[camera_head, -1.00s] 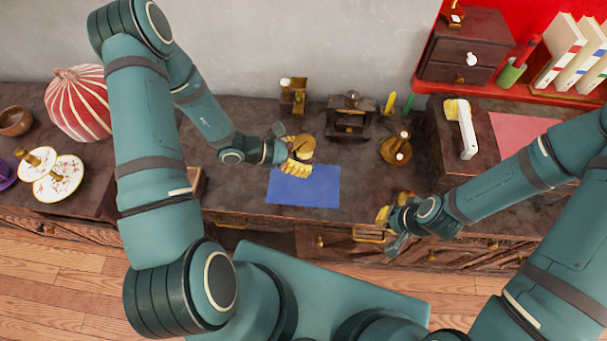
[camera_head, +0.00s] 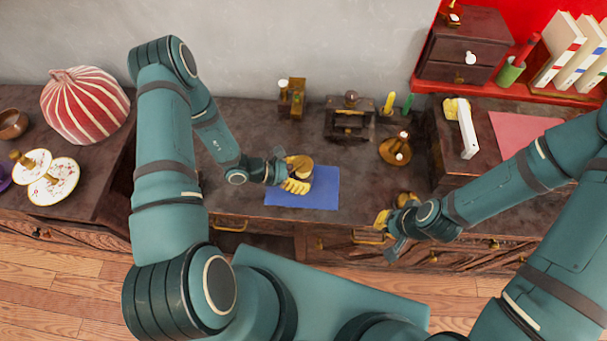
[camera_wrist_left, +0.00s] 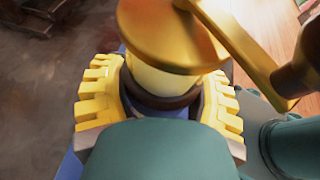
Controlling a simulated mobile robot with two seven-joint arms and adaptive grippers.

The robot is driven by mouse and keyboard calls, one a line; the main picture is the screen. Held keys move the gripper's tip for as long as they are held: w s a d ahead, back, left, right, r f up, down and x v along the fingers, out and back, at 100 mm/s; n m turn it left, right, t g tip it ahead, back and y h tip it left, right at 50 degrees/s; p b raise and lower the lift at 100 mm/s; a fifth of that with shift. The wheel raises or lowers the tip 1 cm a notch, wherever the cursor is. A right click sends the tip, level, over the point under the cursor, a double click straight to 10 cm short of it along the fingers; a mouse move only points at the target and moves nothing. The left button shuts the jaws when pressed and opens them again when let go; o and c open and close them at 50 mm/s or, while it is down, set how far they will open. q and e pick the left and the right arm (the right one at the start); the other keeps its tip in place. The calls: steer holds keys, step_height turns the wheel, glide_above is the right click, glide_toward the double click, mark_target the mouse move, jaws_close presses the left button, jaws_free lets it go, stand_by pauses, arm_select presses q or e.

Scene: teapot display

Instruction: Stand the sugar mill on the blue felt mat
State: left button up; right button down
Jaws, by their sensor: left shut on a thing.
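The sugar mill (camera_head: 303,164) has a round brass top, and its crank and dark knob show in the left wrist view, where its cream body (camera_wrist_left: 160,82) sits between the yellow fingers. My left gripper (camera_head: 298,184) is shut on the mill, which looks roughly upright. The mill is over the upper left part of the blue felt mat (camera_head: 318,198). Its base is hidden, so I cannot tell whether it touches the mat. My right gripper (camera_head: 386,216) is at the counter's front edge, right of the mat; its finger opening is unclear.
Behind the mat stand a brass and wood mill (camera_head: 291,97) and a dark wooden grinder (camera_head: 349,117). A round brass stand (camera_head: 396,149) is to the right, near a wooden box (camera_head: 447,130). The mat's right part is bare.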

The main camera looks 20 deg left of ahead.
arm_select(q)
steer(key=shift+f, duration=0.1)
steer(key=o, duration=0.8)
steer(key=shift+f, duration=0.1)
steer(key=o, duration=0.5)
steer(key=shift+o, duration=0.2)
steer(key=shift+r, duration=0.3)
steer(key=v, duration=1.2)
steer(key=shift+p, duration=0.3)
